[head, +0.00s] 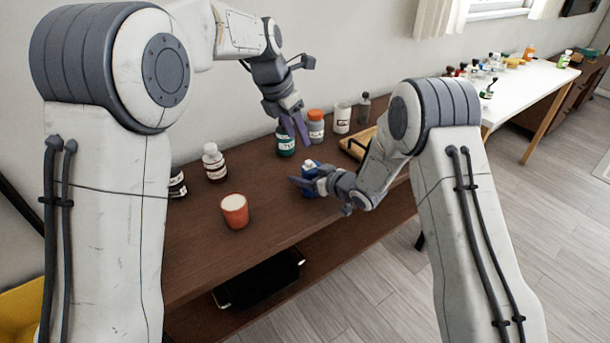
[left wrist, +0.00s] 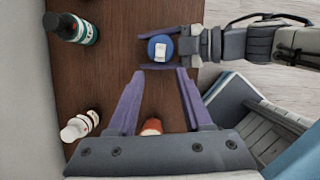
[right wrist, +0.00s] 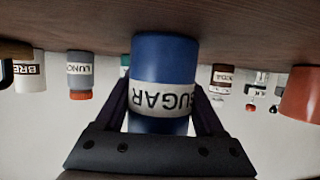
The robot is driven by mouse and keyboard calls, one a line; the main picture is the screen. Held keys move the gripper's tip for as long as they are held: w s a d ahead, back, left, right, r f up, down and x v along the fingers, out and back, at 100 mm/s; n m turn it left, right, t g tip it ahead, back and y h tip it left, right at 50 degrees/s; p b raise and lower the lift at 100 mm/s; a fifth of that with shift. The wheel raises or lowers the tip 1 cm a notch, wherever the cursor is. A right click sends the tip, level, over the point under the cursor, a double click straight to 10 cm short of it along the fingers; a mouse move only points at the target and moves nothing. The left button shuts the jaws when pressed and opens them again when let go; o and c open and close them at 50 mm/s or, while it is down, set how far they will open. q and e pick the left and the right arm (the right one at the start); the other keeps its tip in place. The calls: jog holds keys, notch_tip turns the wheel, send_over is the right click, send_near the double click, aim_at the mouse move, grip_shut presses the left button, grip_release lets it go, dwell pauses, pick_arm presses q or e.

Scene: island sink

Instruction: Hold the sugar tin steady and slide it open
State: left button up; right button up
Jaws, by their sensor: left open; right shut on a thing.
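The sugar tin (head: 309,191) is blue with a white label and stands on the brown table near its front edge. In the right wrist view the tin (right wrist: 165,62) appears upside down, with SUGAR readable. My right gripper (head: 310,178) is shut on its body from the right. In the left wrist view the tin's blue top (left wrist: 152,48) carries a white piece (left wrist: 161,50), and the right fingers lie on either side of it. My left gripper (left wrist: 159,71) is open and empty, above the table. In the head view the left gripper (head: 298,137) is behind and above the tin.
An orange-red cup-like container (head: 234,212) stands left of the tin. A wooden tray (head: 351,148) lies at the right behind my right arm.

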pick_arm(q)
jog(key=m+y, duration=0.5)
jog(key=m, duration=1.5)
send_near(310, 162)
jog(key=shift+t, duration=0.4)
jog(key=x, duration=0.8)
jog(key=shift+s+a+f, duration=0.1)
jog(key=shift+s+f, duration=0.15)
jog(key=shift+s, duration=0.1)
grip_shut()
